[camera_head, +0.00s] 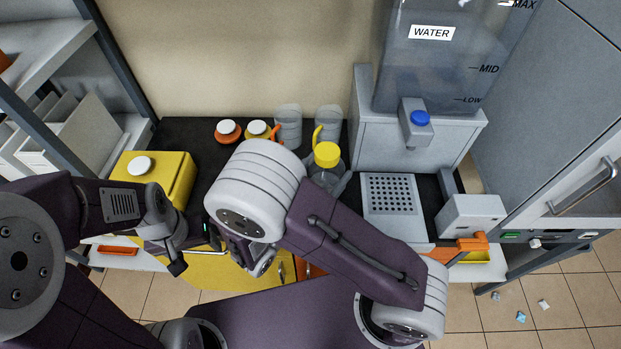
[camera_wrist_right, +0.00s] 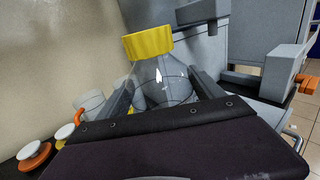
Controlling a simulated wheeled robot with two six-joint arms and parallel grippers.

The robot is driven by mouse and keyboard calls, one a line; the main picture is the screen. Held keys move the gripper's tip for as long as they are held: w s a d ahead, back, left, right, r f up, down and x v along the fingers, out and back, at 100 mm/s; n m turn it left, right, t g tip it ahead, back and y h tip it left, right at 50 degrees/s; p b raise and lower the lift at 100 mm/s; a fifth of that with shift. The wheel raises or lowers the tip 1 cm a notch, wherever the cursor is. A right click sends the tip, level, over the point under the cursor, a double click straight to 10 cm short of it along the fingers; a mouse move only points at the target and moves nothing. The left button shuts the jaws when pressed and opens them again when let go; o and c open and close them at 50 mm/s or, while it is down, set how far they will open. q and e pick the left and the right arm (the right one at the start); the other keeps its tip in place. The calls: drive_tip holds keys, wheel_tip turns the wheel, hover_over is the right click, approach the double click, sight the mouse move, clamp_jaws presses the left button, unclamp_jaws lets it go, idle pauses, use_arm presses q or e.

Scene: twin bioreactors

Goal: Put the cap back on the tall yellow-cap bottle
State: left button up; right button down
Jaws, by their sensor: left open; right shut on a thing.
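The tall bottle (camera_head: 325,179) is clear and stands upright beyond my right arm in the head view, its lower part hidden. Its yellow cap (camera_head: 327,154) sits on top of the neck. In the right wrist view the cap (camera_wrist_right: 147,43) is on the bottle (camera_wrist_right: 160,78), slightly tilted in the picture; I cannot tell how tight it is. My right gripper (camera_wrist_right: 163,93) is shut on the bottle body, one finger on each side. My left gripper (camera_head: 197,247) is open and empty, low at the left, in front of the yellow box and well apart from the bottle.
Two white-capped containers with orange (camera_head: 228,131) and yellow (camera_head: 258,130) collars and two clear jugs (camera_head: 289,125) stand along the back wall. A yellow canister (camera_head: 172,174) is at left. The water dispenser (camera_head: 420,135) and its perforated tray (camera_head: 390,195) are right of the bottle.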

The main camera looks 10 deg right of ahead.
drive_tip(key=w+f, duration=0.1)
drive_tip(key=w+a+f, duration=0.1)
drive_tip(key=w, duration=0.1)
drive_tip(key=w+a+f, duration=0.1)
drive_tip(key=w, duration=0.1)
drive_tip(key=shift+a+f, duration=0.1)
drive_tip(key=shift+a, duration=0.15)
wheel_tip(320, 180, down, 4)
drive_tip(key=shift+f, duration=0.15)
drive_tip(key=shift+c, duration=0.2)
unclamp_jaws()
